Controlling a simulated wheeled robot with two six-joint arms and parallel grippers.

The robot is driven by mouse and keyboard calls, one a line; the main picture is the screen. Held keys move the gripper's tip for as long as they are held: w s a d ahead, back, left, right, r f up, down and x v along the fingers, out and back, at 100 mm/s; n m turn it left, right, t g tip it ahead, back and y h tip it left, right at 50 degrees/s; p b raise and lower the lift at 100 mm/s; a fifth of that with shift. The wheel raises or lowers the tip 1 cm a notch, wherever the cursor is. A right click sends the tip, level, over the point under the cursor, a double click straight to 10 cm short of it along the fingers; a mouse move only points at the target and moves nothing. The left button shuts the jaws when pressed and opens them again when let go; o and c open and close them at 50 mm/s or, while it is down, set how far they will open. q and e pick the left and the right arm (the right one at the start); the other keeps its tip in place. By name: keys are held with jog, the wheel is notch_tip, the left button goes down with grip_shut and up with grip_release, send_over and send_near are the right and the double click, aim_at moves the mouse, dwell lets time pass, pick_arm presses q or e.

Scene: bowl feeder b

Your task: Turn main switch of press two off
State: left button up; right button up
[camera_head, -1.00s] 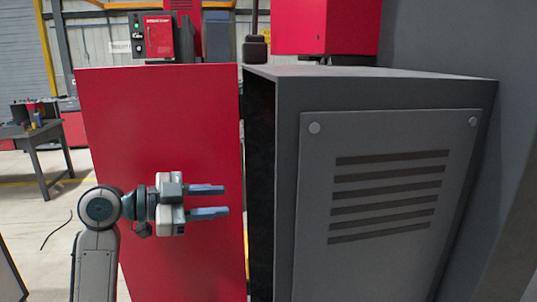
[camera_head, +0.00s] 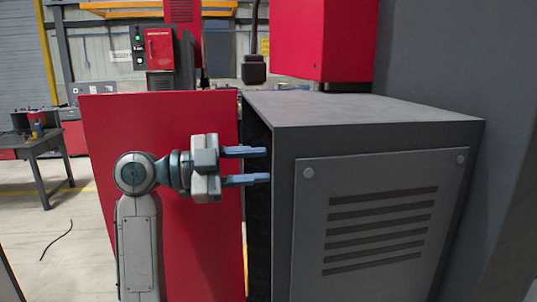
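My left gripper (camera_head: 268,166) is open and empty, its two blue-grey fingers apart one above the other and pointing right. It is in front of the red panel (camera_head: 120,120), with its fingertips over the dark gap between the panel and the grey cabinet (camera_head: 375,120). I cannot tell if the fingers touch the cabinet's edge. A red control box (camera_head: 160,48) with a green button beside it stands behind the panel. I cannot make out which part is the main switch of press two. My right gripper is not in view.
The grey cabinet has a vented plate (camera_head: 400,195) on its front. A red machine block (camera_head: 322,40) and a hanging black part (camera_head: 254,70) are behind its top.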

pick_arm(q)
jog(key=d, duration=0.1)
jog(key=d+p, duration=0.1)
jog(key=d, duration=0.1)
jog(key=shift+w, duration=0.35)
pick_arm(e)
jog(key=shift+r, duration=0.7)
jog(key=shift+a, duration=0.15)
pick_arm(q)
jog(key=shift+c, duration=0.8)
grip_shut()
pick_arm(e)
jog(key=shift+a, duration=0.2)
